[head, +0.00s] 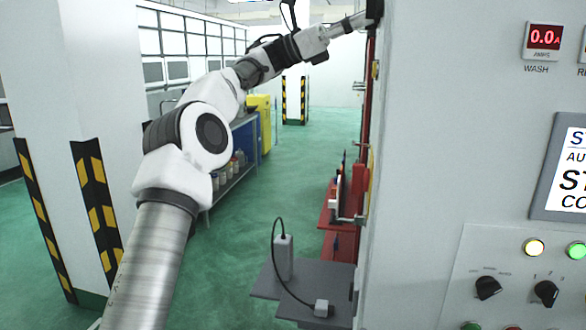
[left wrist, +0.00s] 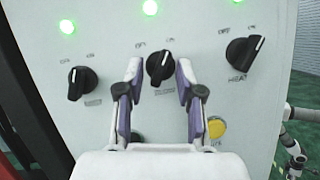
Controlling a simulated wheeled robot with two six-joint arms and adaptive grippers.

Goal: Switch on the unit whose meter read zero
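The WASH ammeter (head: 544,37) on the grey cabinet reads 0.0 A in the head view. A second meter is cut off at the right edge. In the left wrist view a panel (left wrist: 110,35) carries a left knob (left wrist: 77,83), a middle knob (left wrist: 160,66) and a right knob (left wrist: 242,54) marked HEAT. Green lamps (left wrist: 150,7) glow above them. My left gripper (left wrist: 158,82) is open, its fingertips on either side of the middle knob's lower part; contact is unclear. In the head view its fingers are hidden past the cabinet edge. My right gripper is not in view.
The near cabinet has a status display (head: 568,170), a pale lit lamp (head: 534,247), a green lamp (head: 576,250) and black knobs (head: 488,288). A grey shelf (head: 330,285) with a cabled device (head: 283,257) juts out. Green floor (head: 290,165) is clear behind. A yellow button (left wrist: 216,127) is near the right finger.

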